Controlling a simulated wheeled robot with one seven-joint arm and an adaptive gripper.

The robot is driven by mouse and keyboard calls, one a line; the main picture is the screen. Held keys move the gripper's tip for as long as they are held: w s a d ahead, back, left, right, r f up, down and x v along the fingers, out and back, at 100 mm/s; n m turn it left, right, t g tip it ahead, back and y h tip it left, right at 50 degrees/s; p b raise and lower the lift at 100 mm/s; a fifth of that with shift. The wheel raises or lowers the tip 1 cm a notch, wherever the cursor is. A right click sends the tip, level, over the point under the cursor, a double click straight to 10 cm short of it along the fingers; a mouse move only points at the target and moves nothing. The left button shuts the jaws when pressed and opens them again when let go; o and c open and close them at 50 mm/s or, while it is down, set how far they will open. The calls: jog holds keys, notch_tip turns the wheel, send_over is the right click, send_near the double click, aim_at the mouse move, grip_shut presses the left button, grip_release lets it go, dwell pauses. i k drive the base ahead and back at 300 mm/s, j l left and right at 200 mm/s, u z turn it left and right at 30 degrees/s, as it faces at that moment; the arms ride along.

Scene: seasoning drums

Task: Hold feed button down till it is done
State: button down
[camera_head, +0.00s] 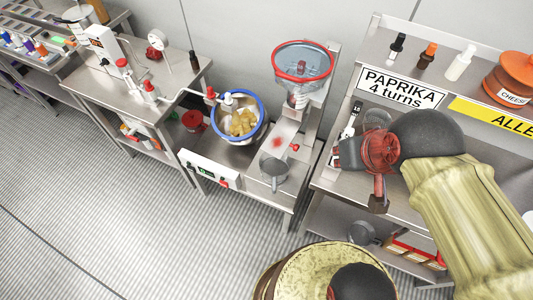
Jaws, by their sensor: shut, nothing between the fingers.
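A white control panel (208,170) is fixed to the front edge of the middle bench. It has a small dark display with green on it and a red button (223,183) near its right end. I cannot read its labels, so I cannot tell which button is the feed button. A smaller red knob (294,147) sits by the stand to the right. A drum with a blue rim (262,108) holds yellow pieces. My gripper (378,203) hangs at the right, shut and empty, by the shelf unit, well apart from the panel. Its fingertips are small and dark here.
A grey cup (274,172) is at the bench's front right. The right shelf (335,180) carries bottles and a "PAPRIKA 4 turns" sign (401,88). The floor (130,230) in front is clear.

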aim_at(222, 182)
jog(key=j+u, duration=0.3)
jog(key=i+j+u, duration=0.15)
jog(key=j+u, duration=0.2)
jog(key=i+j+u, duration=0.3)
jog(key=j, duration=0.15)
jog(key=j+u, duration=0.3)
jog(key=i+j, duration=0.05)
